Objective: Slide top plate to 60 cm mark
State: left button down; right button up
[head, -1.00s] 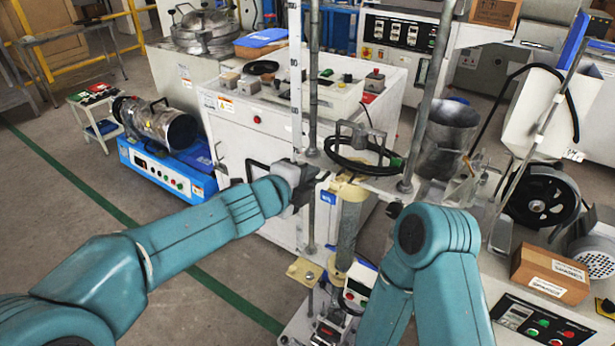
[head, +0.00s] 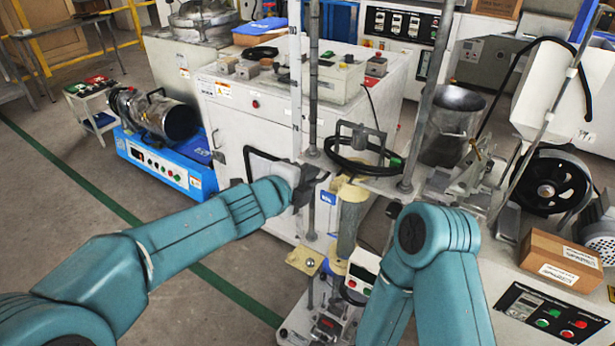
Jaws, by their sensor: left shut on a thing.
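A grey top plate (head: 380,184) sits across upright metal rods in the middle of the head view. A black cable coil lies on it. A white scale (head: 295,75) with small marks stands upright at its left; its numbers are too small to read surely. My left gripper (head: 311,184) is at the plate's left end, beside the scale and rod, and is shut on the plate's edge. The contact is partly hidden by the dark fingers. My right arm bends at the lower right of the plate; its gripper is hidden behind the arm.
A white cabinet (head: 250,130) stands behind. A metal can (head: 452,125), black wheel (head: 550,190) and cardboard box (head: 555,265) crowd the right.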

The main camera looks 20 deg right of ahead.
pick_arm(q)
jog(key=shift+d+f, duration=0.1)
jog(key=shift+f, duration=0.05)
notch_tip(320, 180, down, 4)
jog(key=b, duration=0.3)
jog(key=shift+r, duration=0.2)
jog(key=c, duration=1.6)
grip_release()
jog(key=shift+b, duration=0.3)
jog(key=o, duration=0.4)
jog(key=shift+r, duration=0.15)
jog(key=shift+c, duration=0.2)
jog(key=v, duration=0.7)
